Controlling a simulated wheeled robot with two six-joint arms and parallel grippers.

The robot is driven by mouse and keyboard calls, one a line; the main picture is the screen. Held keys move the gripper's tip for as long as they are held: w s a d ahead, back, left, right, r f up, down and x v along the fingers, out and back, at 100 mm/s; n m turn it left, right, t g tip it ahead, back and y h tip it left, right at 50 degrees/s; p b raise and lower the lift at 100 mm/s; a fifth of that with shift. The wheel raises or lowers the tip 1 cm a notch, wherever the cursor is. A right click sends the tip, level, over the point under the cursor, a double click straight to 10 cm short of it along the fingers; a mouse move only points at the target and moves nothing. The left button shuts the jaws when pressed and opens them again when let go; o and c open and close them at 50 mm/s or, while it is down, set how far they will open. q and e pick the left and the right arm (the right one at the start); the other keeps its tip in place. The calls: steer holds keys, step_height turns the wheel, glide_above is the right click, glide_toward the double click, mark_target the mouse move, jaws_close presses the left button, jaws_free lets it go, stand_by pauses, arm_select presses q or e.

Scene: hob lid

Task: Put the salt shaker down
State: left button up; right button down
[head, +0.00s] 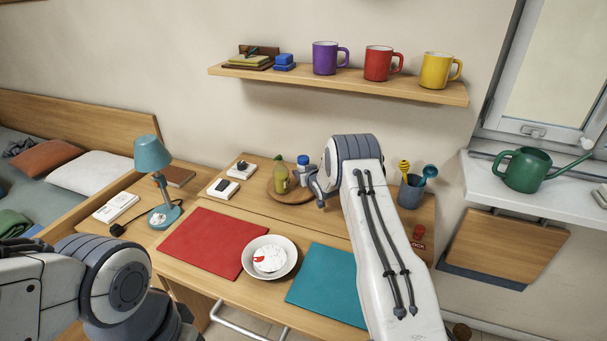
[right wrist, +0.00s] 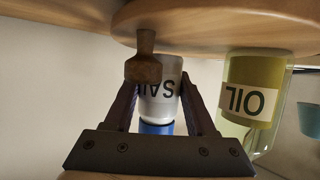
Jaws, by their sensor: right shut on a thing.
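The salt shaker (head: 303,170) is white with a blue cap and shows at the back of the round wooden tray (head: 290,197) in the head view. My right gripper (right wrist: 160,88) is shut on the salt shaker (right wrist: 166,92), one finger on each side. The right wrist view is upside down, with the blue cap low and the shaker's base close to the tray (right wrist: 215,25). I cannot tell whether the base touches the tray. My right forearm hides part of this area in the head view. My left arm is at the lower left, its fingers out of sight.
The oil bottle (head: 281,176) stands on the tray beside the shaker; it also shows in the right wrist view (right wrist: 247,95). A small brown wooden piece (right wrist: 144,62) is close to the shaker. A utensil cup (head: 410,193) stands right of my forearm. A white bowl (head: 288,250) is in front.

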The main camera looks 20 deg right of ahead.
steer(key=shift+f, duration=0.35)
steer(key=shift+f, duration=0.15)
steer(key=shift+c, duration=1.1)
jaws_free()
